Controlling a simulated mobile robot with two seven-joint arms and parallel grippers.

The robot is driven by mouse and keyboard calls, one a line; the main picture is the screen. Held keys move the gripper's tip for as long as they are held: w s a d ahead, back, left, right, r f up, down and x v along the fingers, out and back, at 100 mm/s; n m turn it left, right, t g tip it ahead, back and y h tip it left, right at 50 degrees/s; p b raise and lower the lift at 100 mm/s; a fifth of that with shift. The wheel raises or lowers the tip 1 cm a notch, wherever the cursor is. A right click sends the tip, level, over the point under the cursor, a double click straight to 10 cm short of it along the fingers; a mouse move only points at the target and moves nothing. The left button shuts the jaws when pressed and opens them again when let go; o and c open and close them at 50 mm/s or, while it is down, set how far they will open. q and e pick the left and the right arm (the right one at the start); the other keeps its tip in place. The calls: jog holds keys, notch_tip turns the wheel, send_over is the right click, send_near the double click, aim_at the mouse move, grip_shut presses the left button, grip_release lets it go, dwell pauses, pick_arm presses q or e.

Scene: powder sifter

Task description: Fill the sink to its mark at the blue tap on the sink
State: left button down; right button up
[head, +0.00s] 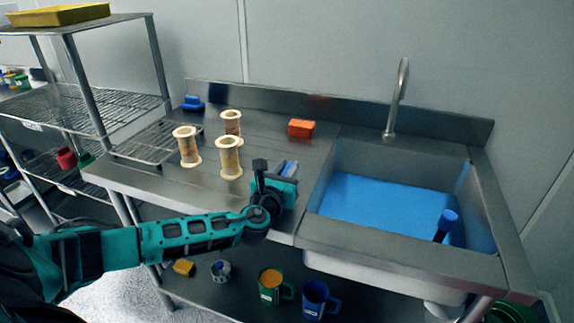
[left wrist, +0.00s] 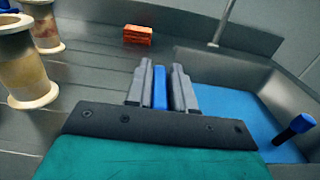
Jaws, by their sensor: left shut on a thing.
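The steel sink (head: 405,257) is set in the right of the counter. A flat blue surface that looks like water (head: 375,200) covers its inside; I cannot make out a fill mark. A steel spout (head: 400,95) stands behind it, with no stream visible. A blue-topped upright piece with a dark stem (head: 446,225) stands at the basin's right; it also shows in the left wrist view (left wrist: 296,128). My left gripper (head: 287,170) is over the counter left of the sink, shut on a slim blue piece (left wrist: 160,88). My right gripper is not in view.
Several cream spools (head: 229,158) stand on the counter left of my gripper. An orange block (head: 301,127) and a blue object (head: 193,103) lie toward the back. A wire rack (head: 75,103) stands left. Green (head: 271,285) and blue (head: 316,297) mugs are on the lower shelf.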

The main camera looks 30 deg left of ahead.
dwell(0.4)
pick_arm(q)
jog(key=c, duration=1.1)
grip_release()
jog(key=shift+o, duration=0.2)
jog(key=v, duration=1.3)
